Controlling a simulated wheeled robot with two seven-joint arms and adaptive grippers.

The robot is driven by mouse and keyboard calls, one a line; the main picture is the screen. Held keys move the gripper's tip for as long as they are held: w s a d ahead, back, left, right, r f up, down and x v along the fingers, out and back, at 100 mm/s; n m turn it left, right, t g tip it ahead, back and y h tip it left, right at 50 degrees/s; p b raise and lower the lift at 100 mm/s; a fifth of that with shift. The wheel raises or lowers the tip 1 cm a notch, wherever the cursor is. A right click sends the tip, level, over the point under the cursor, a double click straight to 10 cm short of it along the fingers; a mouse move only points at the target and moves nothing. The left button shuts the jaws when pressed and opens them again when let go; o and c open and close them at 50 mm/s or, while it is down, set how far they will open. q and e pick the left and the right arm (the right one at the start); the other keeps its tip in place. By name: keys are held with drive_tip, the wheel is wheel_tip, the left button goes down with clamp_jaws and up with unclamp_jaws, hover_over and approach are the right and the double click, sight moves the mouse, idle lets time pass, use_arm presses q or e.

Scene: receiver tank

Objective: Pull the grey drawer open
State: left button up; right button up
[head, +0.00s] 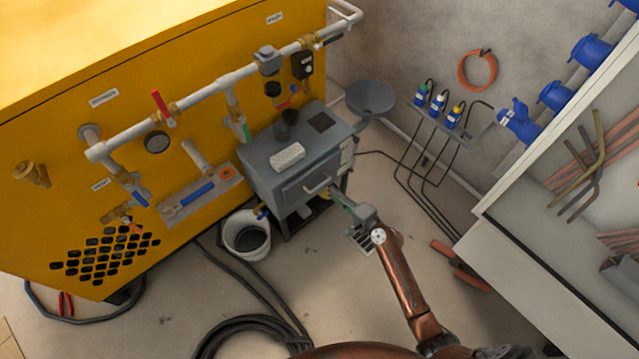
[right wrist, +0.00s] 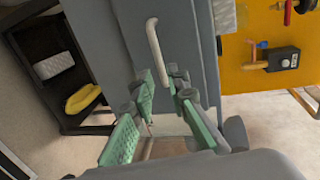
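The grey drawer (head: 308,189) is in the front of a grey metal cabinet (head: 290,150) beside the yellow tank, and its front looks flush with the cabinet. Its pale bar handle (head: 317,185) also shows in the right wrist view (right wrist: 155,45), running up from the fingertips. My right gripper (head: 333,194) is just in front of the drawer, at the right of the handle. In the right wrist view its green fingers (right wrist: 161,80) are apart, with the near end of the handle in line with the gap. I cannot tell whether they touch it. My left gripper is out of view.
A white bucket (head: 246,236) stands left of the cabinet, and black hoses (head: 250,325) lie on the floor. A wire stand with bottles (head: 440,120) is at the right. In the right wrist view, a dark open shelf (right wrist: 45,75) holds a yellow item.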

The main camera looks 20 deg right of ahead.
sight(322, 184)
drive_tip(key=b+x, duration=0.2)
drive_tip(key=x, duration=0.5)
drive_tip(key=shift+w, duration=0.2)
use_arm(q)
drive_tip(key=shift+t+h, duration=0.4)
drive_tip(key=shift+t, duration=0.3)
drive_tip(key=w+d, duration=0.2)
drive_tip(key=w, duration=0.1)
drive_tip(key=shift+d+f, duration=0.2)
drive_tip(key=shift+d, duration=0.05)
use_arm(e)
clamp_jaws()
drive_tip(key=shift+s+a+f, duration=0.1)
drive_tip(key=shift+s, duration=0.05)
